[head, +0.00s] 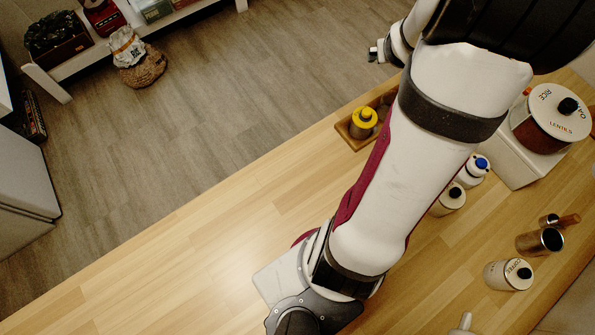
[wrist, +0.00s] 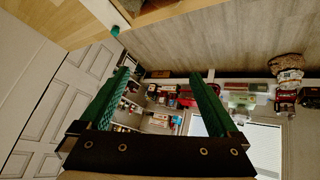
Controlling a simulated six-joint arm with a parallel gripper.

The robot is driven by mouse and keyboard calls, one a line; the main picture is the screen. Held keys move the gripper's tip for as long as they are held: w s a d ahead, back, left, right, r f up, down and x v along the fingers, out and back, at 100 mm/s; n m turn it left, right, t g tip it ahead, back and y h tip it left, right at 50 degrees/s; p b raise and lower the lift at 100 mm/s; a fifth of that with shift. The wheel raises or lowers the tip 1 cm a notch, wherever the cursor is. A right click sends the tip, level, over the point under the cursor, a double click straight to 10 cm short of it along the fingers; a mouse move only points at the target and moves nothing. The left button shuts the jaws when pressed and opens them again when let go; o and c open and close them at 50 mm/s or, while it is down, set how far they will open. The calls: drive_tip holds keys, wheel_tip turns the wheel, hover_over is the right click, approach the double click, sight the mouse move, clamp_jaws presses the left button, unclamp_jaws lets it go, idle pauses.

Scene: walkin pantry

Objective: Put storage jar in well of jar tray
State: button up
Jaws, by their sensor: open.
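A wooden tray (head: 349,137) lies near the far edge of the counter in the head view, partly hidden by my arm. A jar with a yellow lid (head: 364,122) stands at its left end. Whether the tray has a free well is hidden. White jars stand right of my arm: one with a black knob (head: 450,199), one with a blue cap (head: 475,168) and one marked COFFEE (head: 509,274). I cannot tell which is the storage jar. My gripper (wrist: 160,73) is open and empty in the wrist view, with green fingers apart, away from the jars.
A white dispenser (head: 548,120) marked RICE, OATS and LENTILS stands at the right. A dark-topped metal canister (head: 540,240) is near the COFFEE jar. The counter's left part (head: 190,265) is clear. Shelves and a sack (head: 139,60) stand across the floor.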

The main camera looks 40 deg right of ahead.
drive_tip(key=s+a+r+g+y, duration=0.1)
drive_tip(key=a+r+y, duration=0.1)
drive_tip(key=a, duration=0.9)
drive_tip(key=s+a+r+g+y, duration=0.1)
drive_tip(key=a+r+y, duration=0.1)
drive_tip(key=a, duration=0.9)
drive_tip(key=s+a+g+y, duration=0.3)
drive_tip(key=s+a, duration=0.7)
drive_tip(key=a, duration=0.5)
drive_tip(key=shift+a+r+n+y, duration=0.25)
drive_tip(key=shift+r+n+y, duration=0.05)
drive_tip(key=shift+r+y, duration=0.2)
